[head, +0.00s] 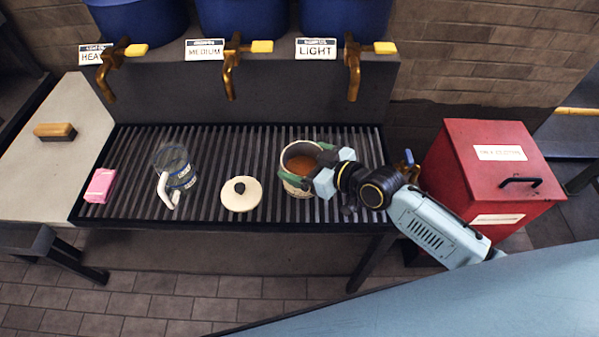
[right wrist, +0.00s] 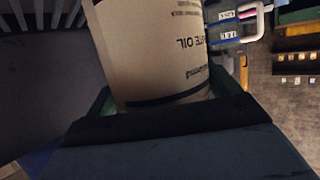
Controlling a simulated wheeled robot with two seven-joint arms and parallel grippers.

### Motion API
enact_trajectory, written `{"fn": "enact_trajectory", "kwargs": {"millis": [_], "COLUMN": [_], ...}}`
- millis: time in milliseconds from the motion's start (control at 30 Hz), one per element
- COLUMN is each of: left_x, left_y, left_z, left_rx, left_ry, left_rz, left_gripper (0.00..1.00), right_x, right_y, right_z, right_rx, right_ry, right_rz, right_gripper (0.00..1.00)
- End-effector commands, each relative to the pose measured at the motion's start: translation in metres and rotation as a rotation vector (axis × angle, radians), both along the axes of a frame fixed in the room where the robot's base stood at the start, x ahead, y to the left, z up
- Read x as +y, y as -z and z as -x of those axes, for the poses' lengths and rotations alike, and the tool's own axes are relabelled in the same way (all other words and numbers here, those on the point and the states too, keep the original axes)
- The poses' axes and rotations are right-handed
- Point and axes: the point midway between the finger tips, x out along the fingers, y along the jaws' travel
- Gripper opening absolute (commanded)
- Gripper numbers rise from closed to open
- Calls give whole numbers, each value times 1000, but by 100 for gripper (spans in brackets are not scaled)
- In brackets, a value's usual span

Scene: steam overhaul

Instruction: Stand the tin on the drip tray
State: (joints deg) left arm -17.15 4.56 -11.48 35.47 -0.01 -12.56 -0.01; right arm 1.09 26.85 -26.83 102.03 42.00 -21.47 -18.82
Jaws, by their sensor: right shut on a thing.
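The tin (head: 297,184) is cream, open-topped and holds brown-orange liquid. In the head view it is upright over the right part of the slatted drip tray (head: 215,150); I cannot tell whether its base touches the slats. My right gripper (head: 302,166) is shut on the tin, with its green fingers on either side of the wall. In the right wrist view the tin (right wrist: 155,50) fills the space between the fingers and shows "…TE OIL" lettering. A round cream lid (head: 236,201) with a black knob lies on the tray left of the tin. My left gripper is not in view.
A red lidded bin (head: 470,180) stands at right. A brush (head: 55,131) lies on the left counter.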

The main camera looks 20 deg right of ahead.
Motion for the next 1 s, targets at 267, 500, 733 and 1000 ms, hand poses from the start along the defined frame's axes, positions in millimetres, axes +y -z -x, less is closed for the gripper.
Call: {"fn": "enact_trajectory", "kwargs": {"millis": [267,500,733,1000], "left_x": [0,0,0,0], "left_y": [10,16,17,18], "left_z": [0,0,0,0], "left_rx": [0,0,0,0], "left_ry": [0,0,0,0], "left_rz": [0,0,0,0], "left_gripper": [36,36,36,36], "right_x": [0,0,0,0], "right_y": [25,42,44,47], "right_z": [-1,-2,-2,-1], "right_rx": [-4,-8,-7,-2], "right_ry": [1,1,1,1], "right_rz": [-3,-3,-2,-1], "right_gripper": [45,45,45,100]}}
